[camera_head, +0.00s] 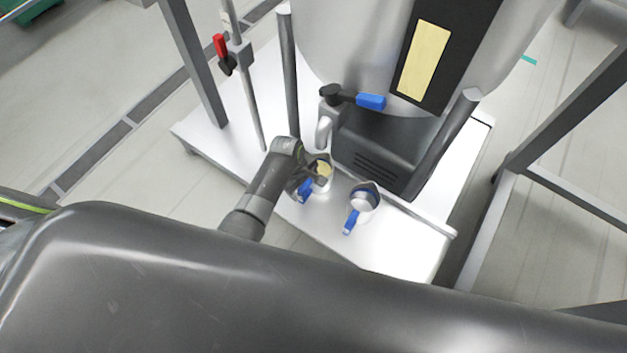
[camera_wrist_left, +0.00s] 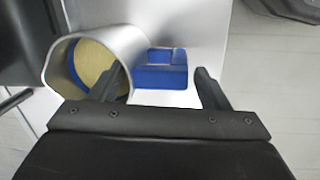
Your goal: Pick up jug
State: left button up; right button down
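A metal jug (camera_head: 326,181) with a blue handle (camera_head: 305,190) and pale yellow contents stands on the white platform below a tap. It also shows in the left wrist view (camera_wrist_left: 127,42), its mouth at the left and its blue handle (camera_wrist_left: 160,70) to the right. My left gripper (camera_head: 306,183) is at this jug's handle side. In the left wrist view its two fingers (camera_wrist_left: 158,88) are apart, with the handle in the gap between them; I cannot tell whether they touch it. A second jug (camera_head: 366,198) with a blue handle (camera_head: 351,222) stands to the right. My right gripper is not in view.
A large steel tank (camera_head: 350,45) stands behind, with a blue-handled valve (camera_head: 370,101) and a tap (camera_head: 323,130) above the jugs. Grey posts rise from the platform (camera_head: 395,245). The platform's front right part is clear. Grey frames stand at the right.

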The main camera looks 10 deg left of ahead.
pick_arm(q)
jog(key=shift+w+r, duration=0.1)
jog(key=c, duration=1.2)
